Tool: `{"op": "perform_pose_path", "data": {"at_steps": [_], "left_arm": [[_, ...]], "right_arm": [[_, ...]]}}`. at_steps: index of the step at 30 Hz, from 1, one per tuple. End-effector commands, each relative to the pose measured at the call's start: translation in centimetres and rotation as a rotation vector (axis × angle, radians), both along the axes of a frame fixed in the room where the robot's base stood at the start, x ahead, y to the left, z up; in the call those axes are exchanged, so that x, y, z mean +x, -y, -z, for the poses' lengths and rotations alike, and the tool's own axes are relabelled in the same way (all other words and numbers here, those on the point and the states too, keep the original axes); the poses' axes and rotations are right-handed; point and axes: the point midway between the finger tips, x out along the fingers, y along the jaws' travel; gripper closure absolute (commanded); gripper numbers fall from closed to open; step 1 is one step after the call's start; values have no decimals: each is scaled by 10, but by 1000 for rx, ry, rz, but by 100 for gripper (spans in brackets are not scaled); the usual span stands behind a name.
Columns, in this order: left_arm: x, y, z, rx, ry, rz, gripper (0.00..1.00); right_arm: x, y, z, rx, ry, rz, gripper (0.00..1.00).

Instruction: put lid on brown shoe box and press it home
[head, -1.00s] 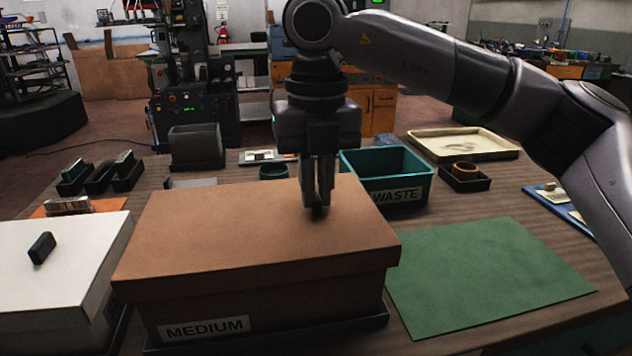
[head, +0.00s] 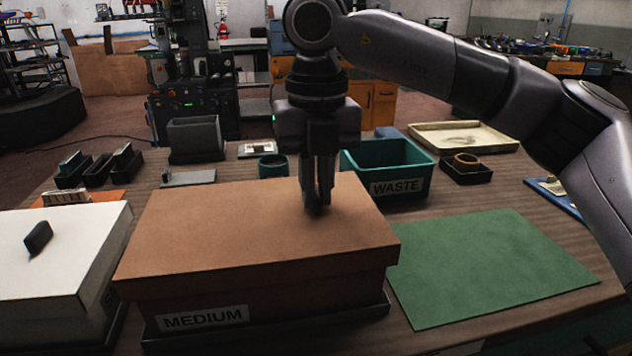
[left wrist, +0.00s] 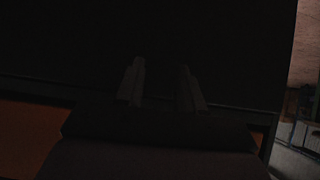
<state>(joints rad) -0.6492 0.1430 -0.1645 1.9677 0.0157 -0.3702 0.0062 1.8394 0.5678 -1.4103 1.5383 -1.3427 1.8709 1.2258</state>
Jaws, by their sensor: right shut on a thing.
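The brown lid (head: 230,222) lies over the brown shoe box (head: 285,297), which carries a MEDIUM label. The lid's skirt overlaps the upper part of the box walls; I cannot tell whether it is fully down. My right gripper (head: 318,205) points straight down at the lid's top, right of its middle, and is shut on the lid's small dark handle, mostly hidden between the fingers. My left gripper (left wrist: 161,88) shows only in the very dark left wrist view, with its fingers apart and nothing visible between them.
The box stands on a dark tray (head: 270,326). A white box (head: 60,265) with a dark handle is close on the left. A green mat (head: 490,265) lies to the right. A teal WASTE bin (head: 425,168) stands behind, near small trays.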

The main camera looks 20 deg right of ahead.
Motion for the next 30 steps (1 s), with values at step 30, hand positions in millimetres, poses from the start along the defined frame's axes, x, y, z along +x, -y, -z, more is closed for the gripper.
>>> {"op": "perform_pose_path", "data": {"at_steps": [30], "left_arm": [[0, 0, 11, 0, -2, -3, 62]], "right_arm": [[0, 0, 14, 0, 0, 0, 100]]}}
